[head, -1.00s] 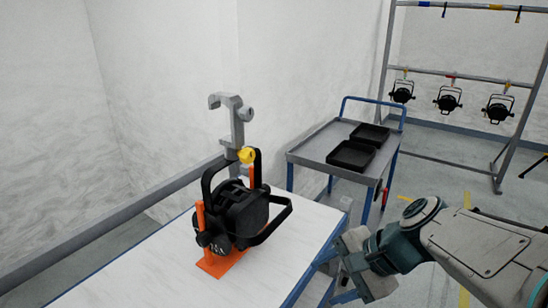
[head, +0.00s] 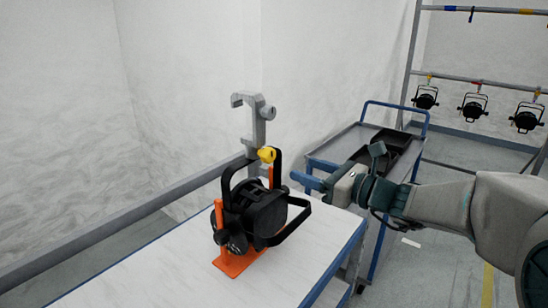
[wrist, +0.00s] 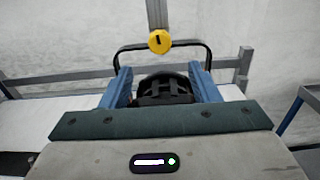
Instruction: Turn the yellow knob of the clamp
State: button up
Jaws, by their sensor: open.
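The yellow knob (head: 266,154) sits at the foot of the grey hook clamp (head: 254,118), where the clamp meets the black yoke of the par can (head: 258,208). The par can rests on an orange stand (head: 238,262) on the white table. My gripper (head: 307,178) is to the right of the knob, slightly lower, apart from it, with blue fingers pointing left. In the wrist view the knob (wrist: 160,41) shows centred beyond the two spread fingers (wrist: 160,85), with a dark mark on its face. The gripper is open and empty.
The white table (head: 180,265) has bare surface around the stand. A grey rail (head: 130,220) runs along the wall behind. A grey cart (head: 335,145) with black trays stands behind my arm. Several par cans (head: 475,106) hang on a rack at the back right.

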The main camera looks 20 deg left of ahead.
aim_at(272, 158)
jog(key=p+x, duration=0.1)
jog(key=x, duration=0.9)
jog(key=shift+a, duration=0.2)
jog(key=c, duration=1)
